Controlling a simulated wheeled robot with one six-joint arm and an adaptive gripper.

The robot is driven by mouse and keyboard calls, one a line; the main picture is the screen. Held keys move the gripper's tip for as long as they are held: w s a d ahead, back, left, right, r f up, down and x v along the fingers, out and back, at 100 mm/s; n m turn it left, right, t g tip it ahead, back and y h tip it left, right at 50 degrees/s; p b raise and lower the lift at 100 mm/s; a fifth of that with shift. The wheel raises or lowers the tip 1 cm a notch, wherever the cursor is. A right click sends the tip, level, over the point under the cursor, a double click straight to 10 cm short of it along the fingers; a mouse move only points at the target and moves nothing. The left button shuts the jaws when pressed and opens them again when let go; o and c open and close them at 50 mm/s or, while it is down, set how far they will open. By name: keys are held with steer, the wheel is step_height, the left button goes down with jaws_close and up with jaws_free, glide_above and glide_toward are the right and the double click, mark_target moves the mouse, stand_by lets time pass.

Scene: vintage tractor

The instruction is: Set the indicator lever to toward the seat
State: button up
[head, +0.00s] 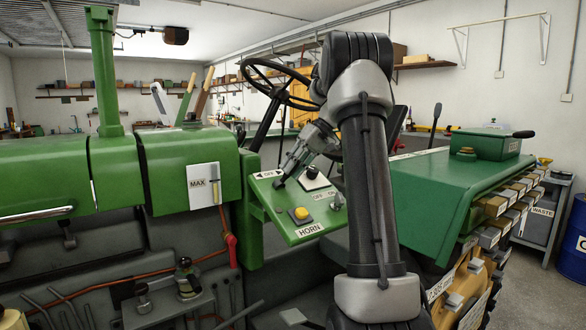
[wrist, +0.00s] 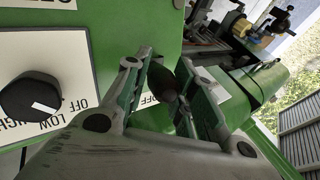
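The indicator lever shows in the wrist view as a dark rounded knob (wrist: 163,82) between my fingers, beside a white label partly reading OFF. My gripper (wrist: 172,68) is open, with one finger on each side of the knob. I cannot tell whether either finger touches it. In the head view my gripper (head: 287,168) reaches down to the green control panel (head: 285,225), at the white arrow label (head: 268,174). My gripper hides most of the lever there, so its exact tilt cannot be told.
The panel also holds a black rotary knob (wrist: 30,97) on a white plate, a yellow horn button (head: 301,213) and a small toggle (head: 337,201). The steering wheel (head: 279,80) stands just behind. The green fender (head: 440,190) lies to the right.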

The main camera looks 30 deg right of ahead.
steer(key=o, duration=0.3)
steer(key=v, duration=1.2)
